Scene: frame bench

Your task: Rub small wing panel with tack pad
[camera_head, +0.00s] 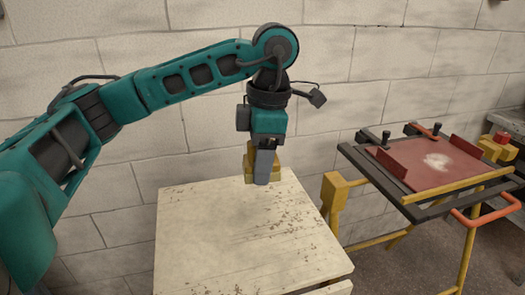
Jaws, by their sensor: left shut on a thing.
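My left gripper (263,167) points down over a pale worn table. It is shut on a yellow block, which I take for the tack pad (249,160). The grey finger hides part of the block. Whether its lower end touches the table top is hard to tell. A dull red panel with a whitish dusty patch, which I take for the small wing panel (462,174), lies on a dark frame stand at the right. The gripper is well to the left of the panel and apart from it. My right gripper is not in view.
The pale table (240,240) is bare except for dark specks and scuffs. The frame stand (378,178) has dark rails, upright red plates, clamps and yellow legs. An orange loop handle (487,217) sticks out at its front. A block wall (390,55) stands behind.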

